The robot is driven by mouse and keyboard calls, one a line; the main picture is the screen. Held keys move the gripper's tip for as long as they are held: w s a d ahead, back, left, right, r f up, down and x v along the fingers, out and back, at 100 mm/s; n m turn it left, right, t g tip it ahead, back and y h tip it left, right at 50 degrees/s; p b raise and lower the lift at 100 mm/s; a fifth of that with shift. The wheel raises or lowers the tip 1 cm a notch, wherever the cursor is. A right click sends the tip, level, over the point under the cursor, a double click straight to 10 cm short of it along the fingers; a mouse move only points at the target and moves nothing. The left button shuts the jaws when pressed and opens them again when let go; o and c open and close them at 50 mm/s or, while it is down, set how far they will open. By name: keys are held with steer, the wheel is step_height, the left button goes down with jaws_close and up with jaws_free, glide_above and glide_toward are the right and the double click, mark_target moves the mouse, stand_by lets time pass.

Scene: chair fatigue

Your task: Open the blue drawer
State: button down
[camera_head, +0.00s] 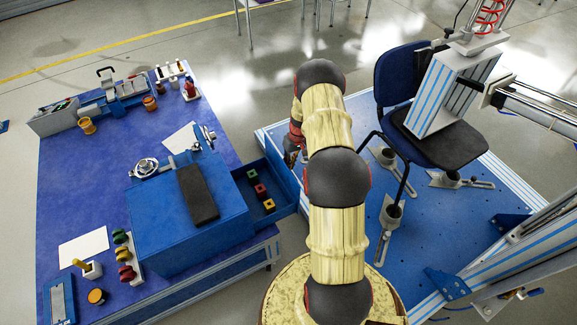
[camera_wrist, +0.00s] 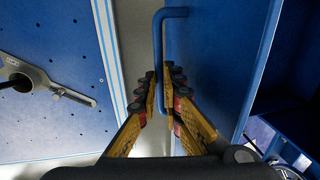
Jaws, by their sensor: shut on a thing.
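The blue drawer (camera_head: 284,182) sticks out from the right side of a blue cabinet (camera_head: 185,240) on the table. It is clearly open, and small coloured pieces (camera_head: 260,188) show inside it. In the wrist view, the drawer's front panel (camera_wrist: 220,60) runs down the middle right, with a blue bar handle (camera_wrist: 158,40) on it. My gripper (camera_wrist: 162,82) has its fingers on both sides of the handle and is shut on it. In the head view, my arm hides most of my gripper and the handle.
A dark pad (camera_head: 197,195) lies on the cabinet. Tools and small parts stand on the blue table (camera_head: 75,185). To the right, a dark blue chair (camera_head: 445,140) stands on a blue platform (camera_head: 345,130) with metal clamps, under a test rig.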

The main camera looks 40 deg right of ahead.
steer(key=c, duration=1.9)
jaws_free()
steer(key=r, duration=0.4)
steer(key=d+r, duration=0.1)
steer(key=r, duration=0.2)
steer(key=d+r, duration=0.1)
steer(key=r, duration=0.3)
steer(key=shift+s+r, duration=0.25)
steer(key=shift+r, duration=0.1)
